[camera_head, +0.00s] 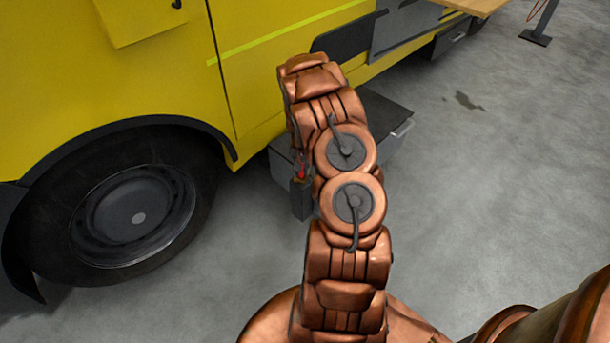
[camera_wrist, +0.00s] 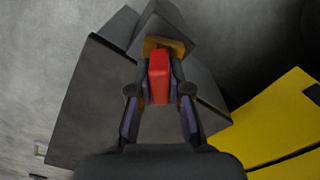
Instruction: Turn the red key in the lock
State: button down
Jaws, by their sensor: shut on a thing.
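The red key (camera_wrist: 159,75) stands between the fingers of my gripper (camera_wrist: 160,92) in the wrist view, and the fingers are shut on it. Behind the key is the tan lock face (camera_wrist: 165,45) on a dark grey block. In the head view only a small bit of the red key (camera_head: 302,174) shows beside my arm, above a dark grey post (camera_head: 300,200). My arm hides most of the gripper and lock there. How far the key is turned cannot be told.
A yellow truck (camera_head: 130,75) with a large black wheel (camera_head: 135,205) stands at the left. A grey drawer box (camera_head: 385,120) sits beside the lock, behind my arm. The concrete floor (camera_head: 500,200) at the right is clear.

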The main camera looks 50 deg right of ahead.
jog(key=shift+n+p, duration=0.8)
jog(key=shift+n, duration=0.5)
jog(key=shift+r+n+p, duration=0.1)
jog(key=shift+n+p, duration=1.1)
jog(key=shift+n, duration=0.7)
jog(key=shift+n+p, duration=1.05)
jog(key=shift+n, duration=1.65)
jog(key=c, duration=1.6)
grip_release()
jog(key=shift+n, duration=0.3)
jog(key=o, duration=0.6)
